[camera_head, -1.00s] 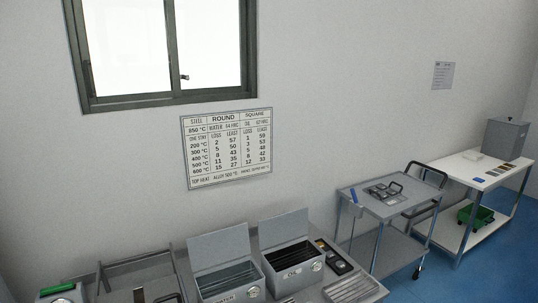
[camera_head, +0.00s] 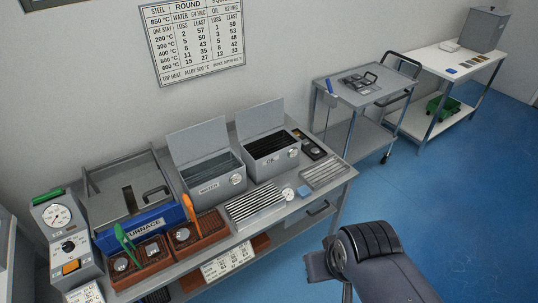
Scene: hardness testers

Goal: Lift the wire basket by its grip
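Two low rust-brown open baskets stand side by side at the front of the steel bench. The left basket (camera_head: 141,277) has an upright green grip (camera_head: 125,240). The right basket (camera_head: 213,237) has an upright orange grip (camera_head: 188,208). Both hold small round pieces. The picture is too small to tell for sure whether their walls are wire. Both rest in front of the blue furnace panel (camera_head: 148,228). My gripper is not in view.
The water tank (camera_head: 206,188) and oil tank (camera_head: 271,157) stand open behind a slotted rack (camera_head: 255,204). A dial instrument (camera_head: 57,222) is left of the baskets. A grey trolley (camera_head: 362,95) stands beyond the bench. Blue floor (camera_head: 450,190) is clear at right.

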